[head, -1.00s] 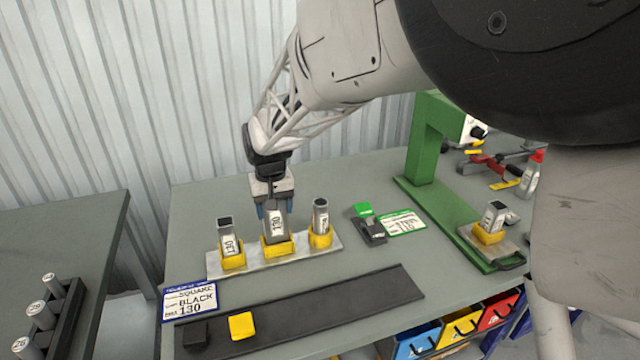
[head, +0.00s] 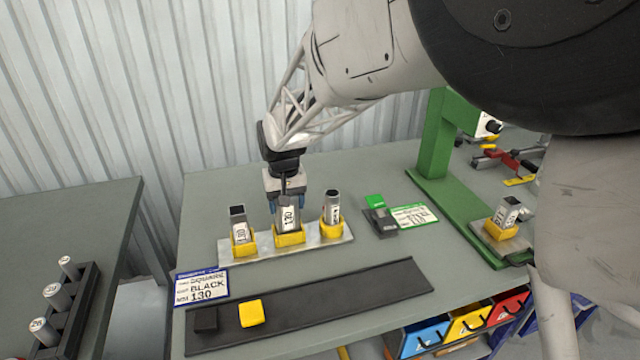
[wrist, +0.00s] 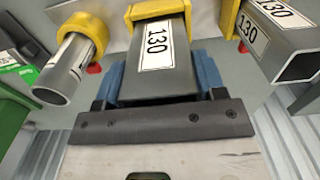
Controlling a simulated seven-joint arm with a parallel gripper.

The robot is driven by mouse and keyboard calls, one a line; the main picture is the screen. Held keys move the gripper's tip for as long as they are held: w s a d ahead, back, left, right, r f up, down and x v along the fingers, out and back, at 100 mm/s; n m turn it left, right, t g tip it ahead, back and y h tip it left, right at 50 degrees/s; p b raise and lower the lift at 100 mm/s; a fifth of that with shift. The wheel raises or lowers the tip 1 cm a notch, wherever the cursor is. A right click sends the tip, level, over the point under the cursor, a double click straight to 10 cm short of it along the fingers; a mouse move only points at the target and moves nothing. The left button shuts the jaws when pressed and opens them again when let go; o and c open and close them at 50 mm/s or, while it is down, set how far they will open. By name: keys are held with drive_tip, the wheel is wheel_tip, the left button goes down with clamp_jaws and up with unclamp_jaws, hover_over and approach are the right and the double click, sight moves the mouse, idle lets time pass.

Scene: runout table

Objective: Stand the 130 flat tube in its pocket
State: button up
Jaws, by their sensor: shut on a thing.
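The 130 flat tube (head: 289,216) is grey with a white label reading 130. It stands upright, its lower end inside the middle yellow pocket (head: 289,240) of the rack. I cannot tell whether it rests on the bottom. My gripper (head: 287,203) is above the pocket, shut on the upper part of the tube. In the wrist view the tube (wrist: 158,55) lies between my blue fingers (wrist: 160,85), and the yellow pocket (wrist: 155,9) surrounds its far end.
A square tube (head: 239,226) stands in the left pocket and a round tube (head: 332,207) in the right one, both close to my gripper. A dark strip (head: 345,301) with a yellow block (head: 251,313) lies in front. A green press (head: 437,150) stands at right.

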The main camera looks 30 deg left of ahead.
drive_tip(key=shift+f, duration=1)
drive_tip(key=o, duration=1.1)
drive_tip(key=shift+r, duration=0.1)
drive_tip(key=shift+r, duration=3.75)
